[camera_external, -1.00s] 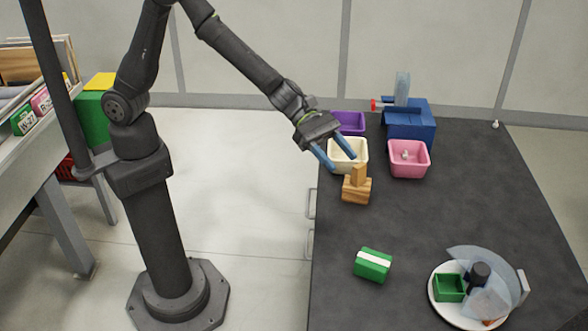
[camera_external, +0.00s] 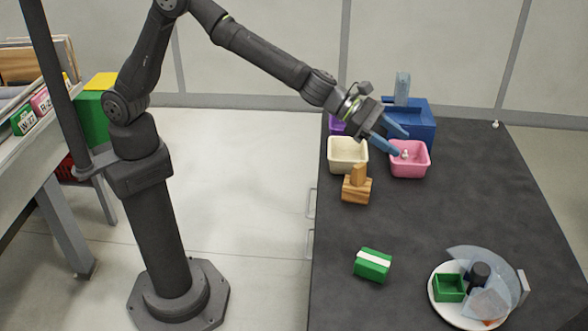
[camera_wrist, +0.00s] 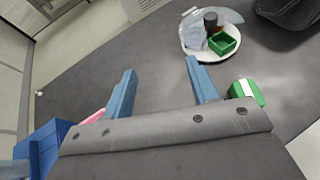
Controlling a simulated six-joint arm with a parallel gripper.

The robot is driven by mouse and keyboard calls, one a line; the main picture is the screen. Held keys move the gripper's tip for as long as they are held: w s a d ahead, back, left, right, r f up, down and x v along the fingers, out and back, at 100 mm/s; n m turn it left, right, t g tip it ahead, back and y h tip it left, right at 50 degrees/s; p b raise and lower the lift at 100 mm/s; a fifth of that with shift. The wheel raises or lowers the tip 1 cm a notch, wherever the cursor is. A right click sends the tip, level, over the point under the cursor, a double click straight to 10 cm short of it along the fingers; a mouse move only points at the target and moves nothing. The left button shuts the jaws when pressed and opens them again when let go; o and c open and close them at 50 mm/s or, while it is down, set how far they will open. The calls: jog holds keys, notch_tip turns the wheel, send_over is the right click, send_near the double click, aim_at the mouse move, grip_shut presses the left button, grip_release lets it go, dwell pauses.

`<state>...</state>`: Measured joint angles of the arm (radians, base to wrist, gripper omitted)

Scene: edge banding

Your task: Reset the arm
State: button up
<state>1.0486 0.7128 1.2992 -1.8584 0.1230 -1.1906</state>
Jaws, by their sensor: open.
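My gripper (camera_external: 392,141) has blue fingers spread open with nothing between them. In the external view it hangs over the back of the dark table, in front of the blue box (camera_external: 418,118) and above the left edge of the pink bin (camera_external: 424,170). In the wrist view the two fingers of my gripper (camera_wrist: 163,85) stand apart, with bare grey table between and beyond them.
A cream bin (camera_external: 346,168) and a purple bin (camera_external: 335,124) stand to the left. Wooden blocks (camera_external: 356,191) sit in front. A green block with a white band (camera_external: 372,265) lies nearer. A white plate (camera_external: 442,310) holds a green box. The table's middle is clear.

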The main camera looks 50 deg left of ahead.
jog(key=w+d+n+t+y, duration=0.3)
jog(key=w+d+n+t, duration=0.1)
jog(key=w+d+n, duration=0.1)
jog(key=shift+x, duration=1.05)
jog(key=shift+d+r, duration=0.1)
jog(key=s+a+m+g+h, duration=0.3)
jog(key=s+a+m+g, duration=0.4)
jog(key=s+a, duration=0.5)
jog(key=shift+r+m+h, duration=0.25)
jog(key=shift+m+h, duration=0.05)
jog(key=shift+h, duration=0.1)
jog(key=shift+a, duration=0.1)
